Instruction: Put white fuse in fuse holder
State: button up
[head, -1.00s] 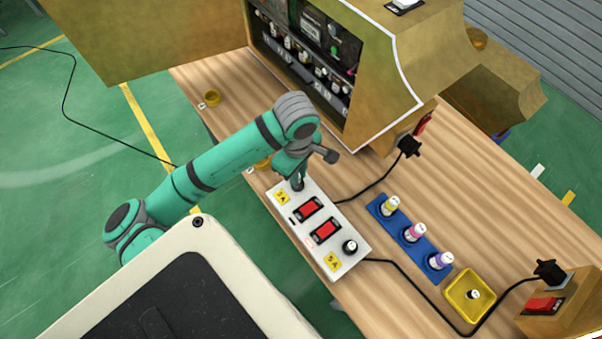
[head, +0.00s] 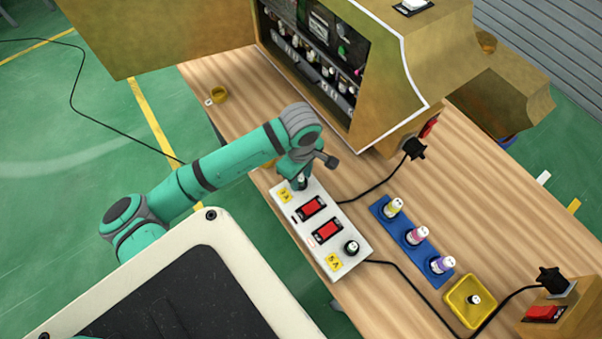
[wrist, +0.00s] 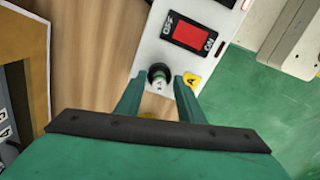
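A white fuse panel (head: 318,262) with yellow 5A labels and two red switches lies on the wooden table. Its near-right end has a black round fuse holder (head: 351,247) with a light-centred top. At its other end, my gripper (head: 301,180) points down over a second holder. In the wrist view, my gripper (wrist: 158,88) has its fingers apart, one on each side of a dark-collared fuse fitting (wrist: 158,76) with a pale top. I cannot tell whether the fingers touch it. A small black-and-white piece (head: 474,299), possibly a fuse, sits in a yellow tray (head: 457,302).
Black cables run from the panel to black plugs (head: 414,148) and (head: 550,281). Bare wood (head: 480,185) lies to the right of the rack.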

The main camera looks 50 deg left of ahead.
aim_at(301, 178)
notch_tip(301, 178, up, 12)
dwell(0.7)
jog(key=shift+w+r, duration=0.1)
